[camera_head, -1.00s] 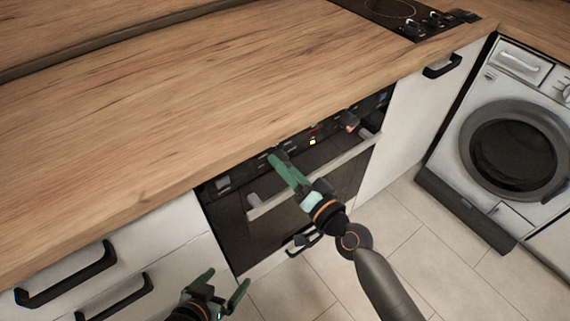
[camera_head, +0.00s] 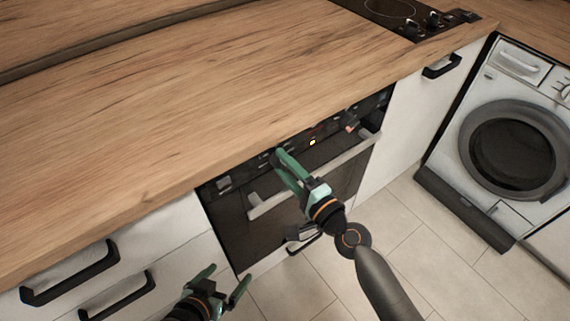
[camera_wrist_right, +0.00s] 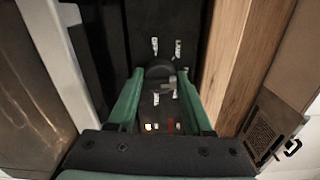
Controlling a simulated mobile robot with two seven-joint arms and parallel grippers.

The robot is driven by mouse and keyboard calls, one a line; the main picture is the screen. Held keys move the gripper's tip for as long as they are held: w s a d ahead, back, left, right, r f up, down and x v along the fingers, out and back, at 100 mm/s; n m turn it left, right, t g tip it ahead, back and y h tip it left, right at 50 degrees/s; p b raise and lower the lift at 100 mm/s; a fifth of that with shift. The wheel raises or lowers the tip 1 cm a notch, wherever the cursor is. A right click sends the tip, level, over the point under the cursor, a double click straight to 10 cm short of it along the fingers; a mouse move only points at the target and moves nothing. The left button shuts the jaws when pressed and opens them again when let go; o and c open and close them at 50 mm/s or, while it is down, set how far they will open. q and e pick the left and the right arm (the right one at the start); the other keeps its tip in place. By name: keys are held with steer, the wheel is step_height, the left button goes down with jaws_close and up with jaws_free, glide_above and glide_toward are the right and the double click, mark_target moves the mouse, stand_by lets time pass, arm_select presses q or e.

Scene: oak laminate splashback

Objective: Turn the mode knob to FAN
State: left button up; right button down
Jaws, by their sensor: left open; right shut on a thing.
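The dark mode knob (camera_wrist_right: 158,70) is on the oven's black control panel, with small white marks around it. It shows between the fingertips of my right gripper (camera_wrist_right: 160,78) in the right wrist view. That gripper is shut on the knob. In the head view my right gripper (camera_head: 283,157) reaches the panel from the front, over the oven handle, and hides the knob. My left gripper (camera_head: 224,281) is open and empty, low in front of the white drawers.
The oven's grey bar handle (camera_head: 340,152) runs just below the panel. The oak worktop (camera_head: 180,110) overhangs above it. Drawer handles (camera_head: 70,275) stick out at left. A washing machine (camera_head: 515,150) stands at right. The tiled floor (camera_head: 400,250) is clear.

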steer(key=shift+m, duration=0.4)
steer(key=shift+c, duration=1.5)
jaws_free()
steer(key=shift+s, duration=0.1)
steer(key=b+v, duration=0.2)
steer(key=v, duration=1)
steer(key=shift+s+d, duration=0.1)
